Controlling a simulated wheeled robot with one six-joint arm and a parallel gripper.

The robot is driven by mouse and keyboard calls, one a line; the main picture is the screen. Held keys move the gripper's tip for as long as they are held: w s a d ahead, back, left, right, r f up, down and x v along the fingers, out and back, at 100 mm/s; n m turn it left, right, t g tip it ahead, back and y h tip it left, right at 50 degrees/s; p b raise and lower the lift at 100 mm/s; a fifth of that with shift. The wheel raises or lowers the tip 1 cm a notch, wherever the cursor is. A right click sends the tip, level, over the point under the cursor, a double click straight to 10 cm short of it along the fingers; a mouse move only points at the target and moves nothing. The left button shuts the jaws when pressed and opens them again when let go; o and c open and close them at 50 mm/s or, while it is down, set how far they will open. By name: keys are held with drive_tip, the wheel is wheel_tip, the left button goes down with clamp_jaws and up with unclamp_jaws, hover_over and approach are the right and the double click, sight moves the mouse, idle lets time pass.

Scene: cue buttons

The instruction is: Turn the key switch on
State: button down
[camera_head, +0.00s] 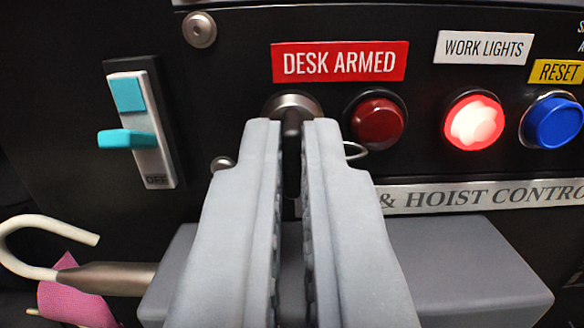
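The key switch (291,103) is a round metal collar on the black panel, just under the red "DESK ARMED" label (340,62). A dark key (291,135) stands upright in it, and its lower part is largely hidden between my fingers. My gripper (292,130) is in front of the switch, with one grey finger on each side of the key. The gap between the fingers is narrow and the key fills it near the tips, so the gripper looks shut on the key. A thin wire loop (357,150) shows beside the right finger.
A dark red button (378,120), a lit red button (474,121) and a blue button (552,121) sit to the right. A cyan rocker or lever switch (127,138) is at left, its plate reading "OFF". A pale hook (45,235) and pink cloth (75,295) are lower left.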

drive_tip(key=m+h, duration=0.1)
drive_tip(key=m, duration=0.4)
drive_tip(key=shift+m, duration=0.4)
drive_tip(key=m+g+h, duration=0.1)
drive_tip(key=m, duration=0.8)
drive_tip(key=shift+m, duration=0.3)
drive_tip(key=shift+m+g+h, duration=0.3)
drive_tip(key=shift+m+g, duration=0.2)
drive_tip(key=shift+m, duration=1.2)
drive_tip(key=c, duration=1.6)
unclamp_jaws()
